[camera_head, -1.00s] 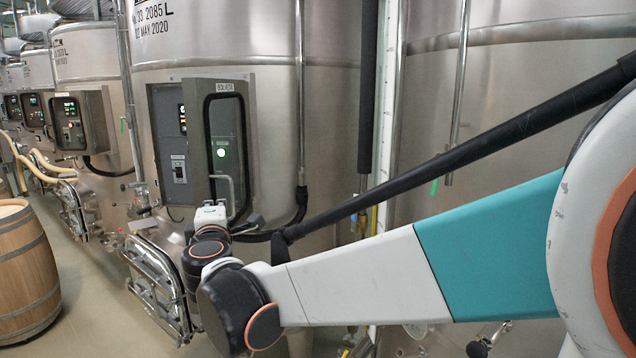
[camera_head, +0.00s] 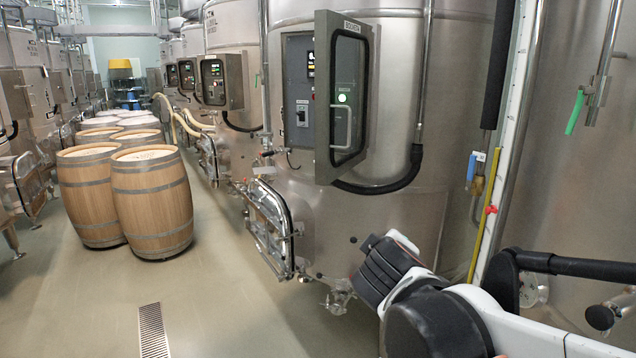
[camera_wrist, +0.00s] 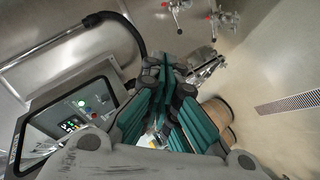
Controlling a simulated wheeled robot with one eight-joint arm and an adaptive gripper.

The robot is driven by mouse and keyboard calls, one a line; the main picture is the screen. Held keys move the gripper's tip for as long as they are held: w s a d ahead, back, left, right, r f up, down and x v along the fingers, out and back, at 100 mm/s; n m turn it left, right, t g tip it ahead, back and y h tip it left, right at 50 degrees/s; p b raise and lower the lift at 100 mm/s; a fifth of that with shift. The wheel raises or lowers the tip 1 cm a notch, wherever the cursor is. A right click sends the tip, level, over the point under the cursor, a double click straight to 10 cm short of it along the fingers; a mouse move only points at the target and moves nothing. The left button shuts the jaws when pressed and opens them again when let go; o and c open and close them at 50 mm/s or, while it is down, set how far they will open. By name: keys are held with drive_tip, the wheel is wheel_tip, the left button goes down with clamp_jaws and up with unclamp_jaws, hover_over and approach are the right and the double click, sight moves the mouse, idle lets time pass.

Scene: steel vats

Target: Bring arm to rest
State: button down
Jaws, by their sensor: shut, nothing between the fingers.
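My arm reaches in from the lower right in the head view. Its dark wrist (camera_head: 388,270) is low in front of the steel vat, below and to the right of the control box; the fingers cannot be made out there. In the wrist view my gripper (camera_wrist: 167,90) has its teal-padded fingers drawn together, with nothing held between them. The grey control box (camera_head: 298,95) is on the vat, and its framed door (camera_head: 347,95) stands swung open, apart from my arm. The box panel with its lit display also shows in the wrist view (camera_wrist: 75,115).
The steel vat (camera_head: 420,210) stands close to my arm, with a clamped hatch (camera_head: 268,225) low on its front. Wooden barrels (camera_head: 150,200) stand to the left. A floor drain grate (camera_head: 152,330) lies in clear floor. A black hose (camera_head: 385,185) bends under the box.

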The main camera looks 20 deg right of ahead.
drive_tip(key=s+a+f+m+g+y+b, duration=0.1)
drive_tip(key=s+a+f+y+b, duration=0.1)
drive_tip(key=s+f, duration=0.3)
drive_tip(key=s+a+f+m+g+y+b, duration=0.2)
drive_tip(key=s+a+f+b, duration=0.2)
drive_tip(key=f, duration=0.6)
drive_tip(key=s+a+f+m+g+y+b, duration=0.1)
drive_tip(key=s+a+f+m+y+b, duration=0.1)
drive_tip(key=f, duration=0.6)
drive_tip(key=s+a+b, duration=0.1)
drive_tip(key=s+b, duration=0.1)
drive_tip(key=s, duration=0.1)
drive_tip(key=shift+s+b, duration=0.4)
drive_tip(key=shift+w, duration=0.1)
